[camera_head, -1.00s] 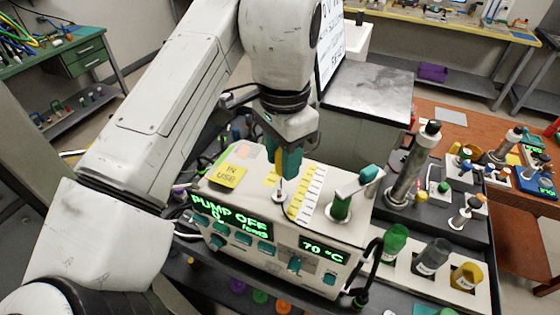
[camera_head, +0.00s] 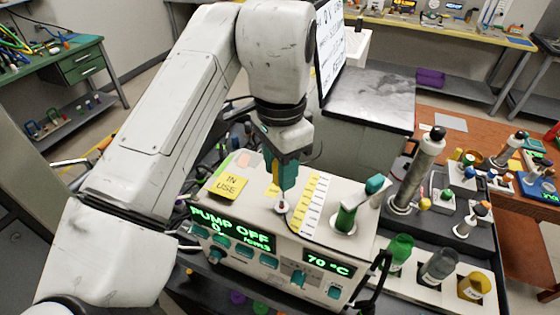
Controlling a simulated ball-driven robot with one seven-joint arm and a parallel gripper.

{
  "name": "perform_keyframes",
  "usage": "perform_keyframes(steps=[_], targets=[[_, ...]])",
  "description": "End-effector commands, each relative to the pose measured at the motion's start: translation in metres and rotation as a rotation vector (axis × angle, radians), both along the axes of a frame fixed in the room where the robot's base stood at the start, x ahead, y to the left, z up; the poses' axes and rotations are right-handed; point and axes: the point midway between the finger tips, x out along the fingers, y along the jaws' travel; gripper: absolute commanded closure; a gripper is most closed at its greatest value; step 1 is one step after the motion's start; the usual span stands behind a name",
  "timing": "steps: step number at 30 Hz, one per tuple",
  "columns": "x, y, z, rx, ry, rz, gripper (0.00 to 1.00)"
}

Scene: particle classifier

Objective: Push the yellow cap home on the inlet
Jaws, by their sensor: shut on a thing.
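My gripper (camera_head: 286,188) points down at the white instrument (camera_head: 325,225). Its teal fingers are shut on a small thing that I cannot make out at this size. The fingertips are just above a small round port (camera_head: 281,208) with a reddish centre on the instrument's top; I cannot tell whether anything touches it. I cannot tell whether this port is the inlet. A small yellow round piece (camera_head: 425,204) sits low beside a steel column (camera_head: 417,172) at the right, apart from my gripper. No yellow cap shows clearly at the fingertips.
A green-handled valve (camera_head: 348,212) stands right of my gripper. A yellow "IN USE" note (camera_head: 230,184) and a yellow-and-white strip (camera_head: 311,204) lie on the instrument's top. The display (camera_head: 232,228) reads "PUMP OFF". Green, grey and yellow bottles (camera_head: 440,264) stand at the lower right.

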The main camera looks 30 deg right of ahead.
Motion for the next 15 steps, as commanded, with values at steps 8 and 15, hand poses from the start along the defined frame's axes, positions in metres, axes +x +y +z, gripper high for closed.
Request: perform_keyframes(steps=[8,15], targets=[[0.0,0.0,-0.028,0.0,0.001,0.0,0.94],[0.0,0.0,-0.039,0.0,0.001,0.0,0.94]])
